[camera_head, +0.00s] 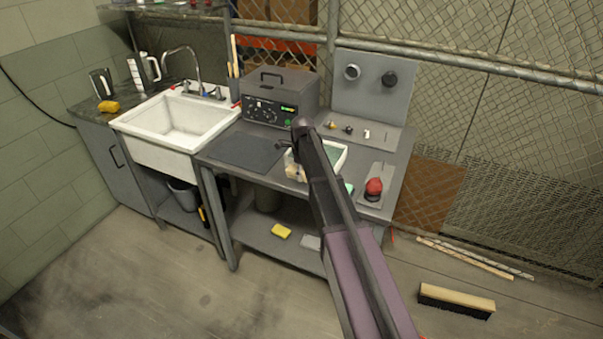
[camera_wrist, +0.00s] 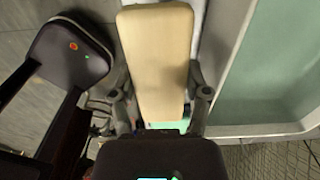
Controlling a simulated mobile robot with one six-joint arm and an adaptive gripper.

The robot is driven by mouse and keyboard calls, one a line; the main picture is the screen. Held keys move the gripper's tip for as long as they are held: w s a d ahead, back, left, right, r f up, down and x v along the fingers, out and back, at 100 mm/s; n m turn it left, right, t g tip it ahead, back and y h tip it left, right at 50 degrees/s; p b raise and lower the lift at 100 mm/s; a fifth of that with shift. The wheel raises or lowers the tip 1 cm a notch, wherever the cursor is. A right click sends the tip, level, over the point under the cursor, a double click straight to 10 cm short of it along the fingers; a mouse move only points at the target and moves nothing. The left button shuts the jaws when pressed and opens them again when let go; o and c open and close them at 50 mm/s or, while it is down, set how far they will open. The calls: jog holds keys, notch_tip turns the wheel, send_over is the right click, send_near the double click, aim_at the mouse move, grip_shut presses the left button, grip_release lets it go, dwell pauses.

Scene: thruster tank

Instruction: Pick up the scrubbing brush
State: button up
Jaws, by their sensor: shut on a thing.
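The scrubbing brush has a pale cream wooden back; it shows in the wrist view (camera_wrist: 157,50), pointing away from the wrist. My gripper (camera_wrist: 161,95) is shut on it, one finger on each long side. In the head view the brush (camera_head: 296,173) is a small tan block beside the left end of a white-rimmed tray, and my gripper (camera_head: 286,154) is partly hidden by my arm. The bristles cannot be made out. I cannot tell whether the brush touches the worktop.
The white-rimmed tray (camera_head: 342,163) with a green inside is close by; its rim also shows in the wrist view (camera_wrist: 230,62). A grey control box (camera_head: 281,95) stands behind, a sink (camera_head: 181,122) to the left, and a red-knobbed item (camera_head: 374,187) to the right. A wide broom head (camera_head: 457,297) lies on the floor.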

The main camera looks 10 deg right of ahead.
jog(key=s+a+r, duration=0.1)
jog(key=s, duration=1.5)
jog(key=shift+a+r+p, duration=0.25)
jog(key=shift+a+p, duration=0.15)
jog(key=o, duration=0.5)
jog(key=c, duration=0.3)
jog(key=w+d+r+p, duration=0.1)
jog(key=w+d, duration=0.1)
jog(key=d, duration=0.2)
jog(key=w+d+r+p, duration=0.2)
jog(key=w+d, duration=0.1)
jog(key=d, duration=0.2)
jog(key=w+d+r+p, duration=0.2)
jog(key=w+d, duration=0.1)
jog(key=d, duration=0.1)
jog(key=shift+w+d, duration=0.1)
jog(key=shift+d, duration=0.3)
jog(key=shift+c, duration=0.2)
jog(key=shift+w+d, duration=0.1)
jog(key=shift+d, duration=0.4)
